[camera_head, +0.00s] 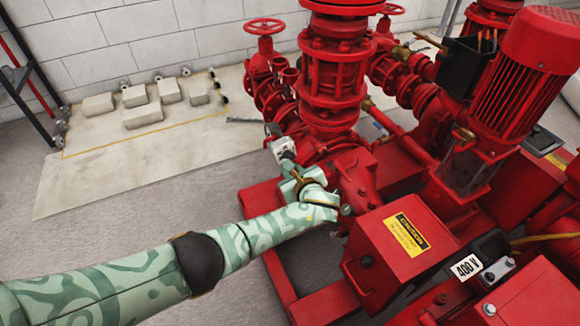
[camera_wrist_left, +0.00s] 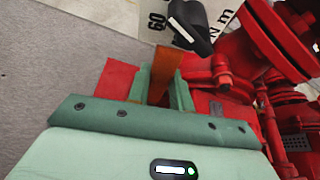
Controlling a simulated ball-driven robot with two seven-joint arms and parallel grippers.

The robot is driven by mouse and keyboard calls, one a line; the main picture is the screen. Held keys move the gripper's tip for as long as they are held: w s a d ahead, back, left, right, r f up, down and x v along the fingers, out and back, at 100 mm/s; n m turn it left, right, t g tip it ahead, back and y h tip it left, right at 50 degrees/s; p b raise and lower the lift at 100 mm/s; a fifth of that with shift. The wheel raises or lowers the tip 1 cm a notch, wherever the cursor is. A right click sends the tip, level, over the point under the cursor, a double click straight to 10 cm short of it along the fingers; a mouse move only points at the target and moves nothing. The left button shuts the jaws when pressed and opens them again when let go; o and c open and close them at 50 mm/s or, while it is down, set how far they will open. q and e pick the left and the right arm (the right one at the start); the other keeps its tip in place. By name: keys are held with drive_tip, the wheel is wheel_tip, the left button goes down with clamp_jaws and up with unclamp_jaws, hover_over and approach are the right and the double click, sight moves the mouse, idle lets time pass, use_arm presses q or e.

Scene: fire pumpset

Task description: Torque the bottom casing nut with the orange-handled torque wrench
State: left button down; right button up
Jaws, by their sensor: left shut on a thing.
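My left gripper (camera_head: 290,168) is beside the red pump casing (camera_head: 357,178) in the head view. In the left wrist view its green fingers (camera_wrist_left: 160,82) are shut on an orange handle (camera_wrist_left: 165,68), which I take to be the torque wrench's. A black part (camera_wrist_left: 186,20) lies just beyond the handle. Behind it is a pale surface (camera_wrist_left: 160,20) with "60" and "N m" printed on it. Red casing and flange parts (camera_wrist_left: 268,42) with bolt heads are close on the right. I cannot tell which is the bottom casing nut, or whether the wrench touches it. My right gripper is not in view.
Red pump pipework (camera_head: 335,85) rises just behind my left gripper. A red box with a yellow caution label (camera_head: 406,235) stands close to its right. A red base rail (camera_head: 278,280) runs below. A pale slab (camera_head: 130,165) with several blocks lies at left; grey floor is clear before it.

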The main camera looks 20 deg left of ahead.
use_arm(q)
drive_tip(key=shift+s+d+r+p, duration=0.25)
drive_tip(key=shift+s+d+p, duration=0.2)
drive_tip(key=shift+s+d, duration=0.55)
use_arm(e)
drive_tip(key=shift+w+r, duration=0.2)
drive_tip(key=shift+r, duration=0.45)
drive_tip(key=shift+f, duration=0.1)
use_arm(q)
drive_tip(key=shift+w+a+f+n+t, duration=0.1)
drive_tip(key=shift+w+a+n+t, duration=0.1)
drive_tip(key=shift+a, duration=0.45)
drive_tip(key=shift+w+a+f+n+t, duration=0.1)
drive_tip(key=shift+w+a, duration=0.05)
drive_tip(key=shift+a, duration=0.5)
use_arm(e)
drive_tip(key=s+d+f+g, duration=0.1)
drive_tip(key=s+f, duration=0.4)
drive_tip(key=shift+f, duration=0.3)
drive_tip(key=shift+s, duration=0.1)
use_arm(q)
drive_tip(key=shift+r, duration=0.1)
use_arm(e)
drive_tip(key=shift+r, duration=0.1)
